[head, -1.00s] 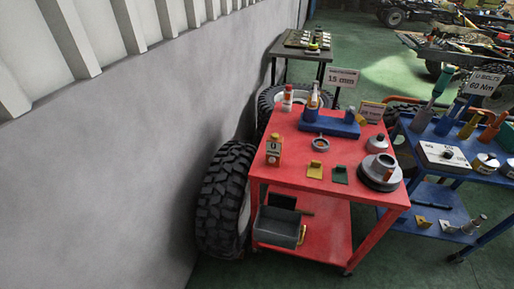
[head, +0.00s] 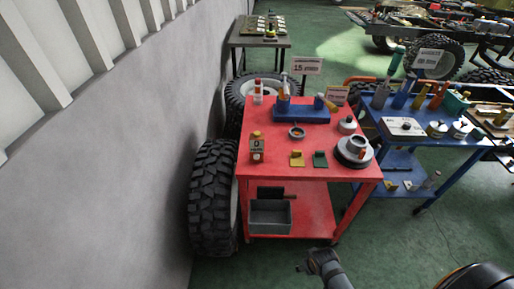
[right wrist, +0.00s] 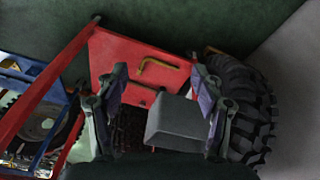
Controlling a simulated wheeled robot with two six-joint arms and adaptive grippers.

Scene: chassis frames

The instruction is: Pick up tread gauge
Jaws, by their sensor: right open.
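I cannot tell for certain which item is the tread gauge. A thin yellow bent rod (right wrist: 157,64) lies on the red cart's lower shelf (right wrist: 110,55) in the right wrist view. A grey open bin (head: 270,217) stands on that shelf; it also shows in the right wrist view (right wrist: 178,124). A dark narrow item lies beside the bin. My right gripper (right wrist: 160,80) is open and empty, its fingers spread over the shelf with the rod beyond their tips. In the head view my dark arm part (head: 325,263) shows at the bottom. My left gripper is not in view.
The red cart's top (head: 270,178) holds several items, including a blue holder (head: 300,113), a yellow block (head: 297,159) and a grey round stack (head: 353,152). A big tyre (head: 213,195) leans left of it. A blue cart (head: 410,143) stands right. Green floor in front is clear.

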